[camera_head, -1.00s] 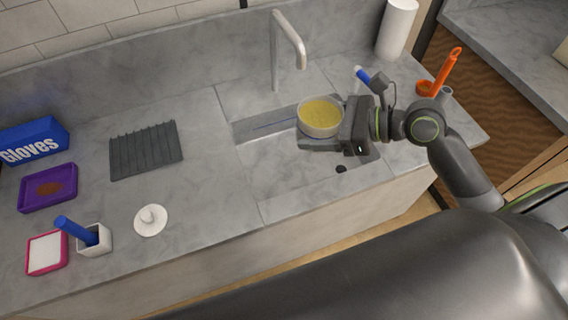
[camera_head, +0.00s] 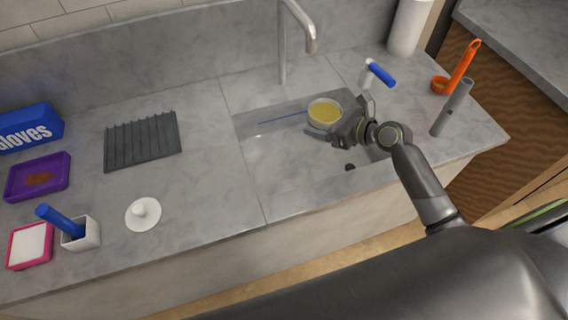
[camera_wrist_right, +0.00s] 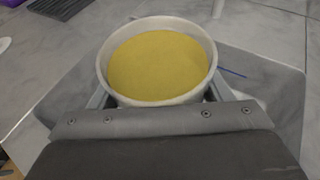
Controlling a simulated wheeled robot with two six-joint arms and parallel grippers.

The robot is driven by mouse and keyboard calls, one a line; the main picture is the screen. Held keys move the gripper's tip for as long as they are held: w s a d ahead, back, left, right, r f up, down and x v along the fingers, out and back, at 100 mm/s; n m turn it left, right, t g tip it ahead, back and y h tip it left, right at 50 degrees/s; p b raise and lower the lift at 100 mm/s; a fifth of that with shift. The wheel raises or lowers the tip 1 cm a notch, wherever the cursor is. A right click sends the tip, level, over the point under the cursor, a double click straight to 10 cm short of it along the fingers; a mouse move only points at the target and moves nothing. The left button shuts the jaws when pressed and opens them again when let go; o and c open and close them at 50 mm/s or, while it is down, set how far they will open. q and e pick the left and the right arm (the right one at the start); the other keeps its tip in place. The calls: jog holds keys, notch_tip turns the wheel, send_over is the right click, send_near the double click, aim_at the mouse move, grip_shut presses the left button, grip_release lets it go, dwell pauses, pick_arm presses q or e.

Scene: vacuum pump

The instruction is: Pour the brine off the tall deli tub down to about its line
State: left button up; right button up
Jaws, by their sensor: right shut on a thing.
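The deli tub (camera_head: 311,112) is a pale round container with yellow brine (camera_head: 325,112) showing inside its rim. My right gripper (camera_head: 345,125) is shut on it and holds it over the sink (camera_head: 262,150). In the right wrist view the tub (camera_wrist_right: 103,75) sits between the fingers, close to upright, with a wide yellow surface (camera_wrist_right: 158,62) a little below the rim. No line on the tub is visible. My left gripper is not in view.
The faucet (camera_head: 284,45) stands behind the sink. To the right are a blue-and-white handled item (camera_head: 380,73), an orange scoop (camera_head: 462,68) and a grey cylinder (camera_head: 452,107). A ribbed grey mat (camera_head: 142,141) and a white lid (camera_head: 143,214) lie to the left.

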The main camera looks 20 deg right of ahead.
notch_tip(320, 180, down, 9)
jog(key=w+d+m+b, duration=0.1)
jog(key=w+b, duration=0.1)
jog(key=shift+w+r+t+h, duration=0.15)
jog(key=shift+w+t+h, duration=0.15)
jog(key=shift+h, duration=0.1)
jog(key=shift+s+r, duration=0.1)
jog(key=shift+s+a+r+n+h, duration=0.15)
jog(key=shift+a+r+n+h, duration=0.15)
jog(key=shift+a+n+h, duration=0.25)
jog(key=shift+s+a+r+n+h, duration=0.15)
jog(key=shift+a+r+n+h, duration=0.1)
jog(key=shift+n, duration=0.2)
dwell(1.1)
jog(key=shift+s+a+r+n+t+h+b, duration=0.2)
jog(key=shift+a+r+n+t+h+b, duration=0.2)
jog(key=shift+a+n+h+b, duration=0.15)
dwell(1.8)
jog(key=shift+s+a+r+n+b, duration=0.1)
jog(key=shift+a+r+n+b, duration=0.15)
jog(key=shift+b, duration=0.15)
dwell(0.8)
jog(key=shift+s+a+r+h+p, duration=0.15)
jog(key=shift+h+p, duration=0.1)
jog(key=shift+p, duration=0.15)
dwell(0.3)
